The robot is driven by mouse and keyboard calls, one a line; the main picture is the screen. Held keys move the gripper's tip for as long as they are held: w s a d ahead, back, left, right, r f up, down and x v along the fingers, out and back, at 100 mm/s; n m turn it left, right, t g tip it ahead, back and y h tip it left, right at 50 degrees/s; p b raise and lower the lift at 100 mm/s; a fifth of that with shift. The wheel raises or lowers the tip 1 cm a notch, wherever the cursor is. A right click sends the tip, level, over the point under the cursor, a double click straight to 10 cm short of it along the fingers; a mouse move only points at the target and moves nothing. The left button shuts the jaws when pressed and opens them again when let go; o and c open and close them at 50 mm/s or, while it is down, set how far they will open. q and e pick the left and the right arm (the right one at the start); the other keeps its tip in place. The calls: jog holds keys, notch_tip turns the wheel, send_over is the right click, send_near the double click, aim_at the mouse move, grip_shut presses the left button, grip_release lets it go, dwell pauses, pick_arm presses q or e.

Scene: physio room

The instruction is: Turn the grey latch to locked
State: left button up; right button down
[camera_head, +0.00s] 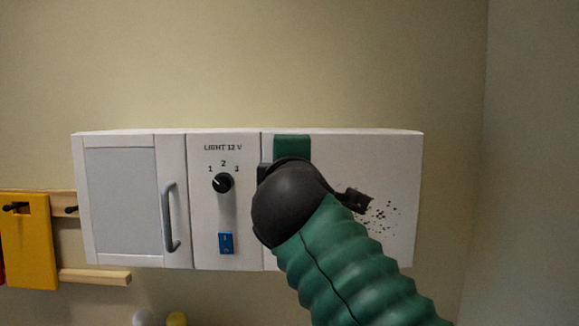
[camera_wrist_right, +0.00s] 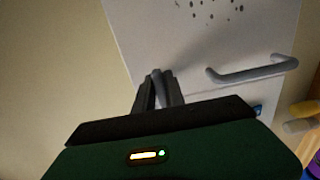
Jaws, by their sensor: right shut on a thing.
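The grey latch (camera_wrist_right: 157,77) shows only as a small grey piece between the fingertips in the right wrist view. My right gripper (camera_wrist_right: 158,92) is shut on it, against the white face of the cabinet. In the head view my right wrist and forearm cover the latch and the fingers, so which way the latch points cannot be told there. The white wall cabinet (camera_head: 400,160) carries it on its right-hand part. My left gripper is in neither view.
The cabinet's left door has a grey bar handle (camera_head: 170,217). Beside it are a black dial (camera_head: 222,183) marked 1 to 3 and a blue switch (camera_head: 226,243). A yellow board (camera_head: 28,240) hangs on a wooden peg rail at far left. The wall above is clear.

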jog(key=shift+w+f, duration=0.1)
jog(key=shift+f, duration=0.25)
jog(key=c, duration=1.5)
grip_release()
jog(key=shift+r, duration=0.1)
jog(key=shift+o, duration=0.2)
jog(key=s+b, duration=0.6)
jog(key=s, duration=1)
jog(key=shift+s, duration=0.35)
jog(key=shift+w, duration=0.1)
